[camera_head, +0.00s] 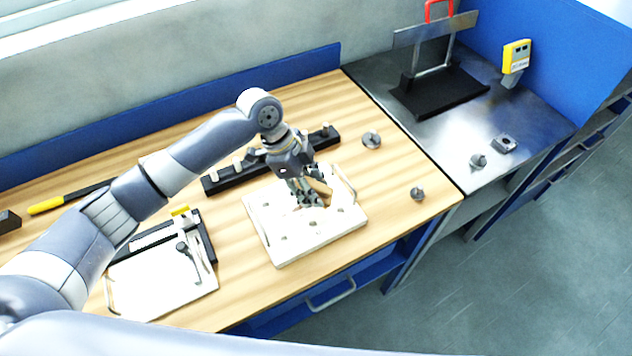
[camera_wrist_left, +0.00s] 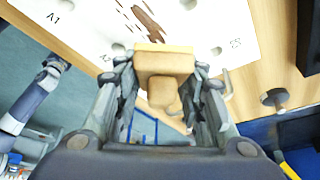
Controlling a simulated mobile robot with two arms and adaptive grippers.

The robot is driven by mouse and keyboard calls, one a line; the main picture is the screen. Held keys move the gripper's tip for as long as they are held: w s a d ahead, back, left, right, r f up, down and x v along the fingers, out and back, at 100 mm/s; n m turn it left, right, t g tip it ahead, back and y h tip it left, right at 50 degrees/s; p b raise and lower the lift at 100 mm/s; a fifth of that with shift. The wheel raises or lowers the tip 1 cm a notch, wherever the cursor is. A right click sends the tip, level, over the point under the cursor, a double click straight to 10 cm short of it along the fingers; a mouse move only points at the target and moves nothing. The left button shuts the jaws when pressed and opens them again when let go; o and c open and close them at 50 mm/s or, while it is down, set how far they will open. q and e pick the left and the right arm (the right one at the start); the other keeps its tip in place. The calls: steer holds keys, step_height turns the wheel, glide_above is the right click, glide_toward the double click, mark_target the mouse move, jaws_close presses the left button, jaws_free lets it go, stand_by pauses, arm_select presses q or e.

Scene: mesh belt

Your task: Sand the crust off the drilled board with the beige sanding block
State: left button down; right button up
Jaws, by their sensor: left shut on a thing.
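The drilled board (camera_head: 285,245) is a white plate with several holes, lying on the wooden bench in the head view. In the left wrist view the board (camera_wrist_left: 85,25) shows printed marks beside its holes and dark brown crust (camera_wrist_left: 148,24) in streaks near the top. My left gripper (camera_head: 308,198) is over the board, pointing down, and shut on the beige sanding block (camera_wrist_left: 165,60). The block partly shows beside the fingers in the head view (camera_head: 321,188). I cannot tell whether it touches the board. My right gripper is not in view.
A black rail with pegs (camera_head: 222,181) lies behind the board. Another pale plate (camera_head: 165,288) with tools lies to the left. Metal knobs (camera_head: 371,140) (camera_head: 417,193) stand right of the board. A steel top (camera_head: 440,122) at right carries a black stand (camera_head: 440,92) and small metal parts.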

mark_target(276, 220)
arm_select(q)
steer(key=shift+s+a+r+p, duration=0.15)
steer(key=shift+s+a+p, duration=0.55)
steer(key=shift+a, duration=0.35)
steer(key=shift+s+a+r+p, duration=0.1)
steer(key=shift+s+a+p, duration=0.5)
steer(key=shift+a+p, duration=0.2)
steer(key=shift+s+a+p, duration=0.3)
steer(key=shift+s+a, duration=0.15)
steer(key=shift+a, duration=0.25)
steer(key=shift+s+a+r+p, duration=0.1)
steer(key=shift+s+a+p, duration=0.45)
steer(key=shift+a+p, duration=0.25)
steer(key=shift+s+a, duration=0.4)
steer(key=shift+a, duration=0.2)
steer(key=shift+s, duration=0.1)
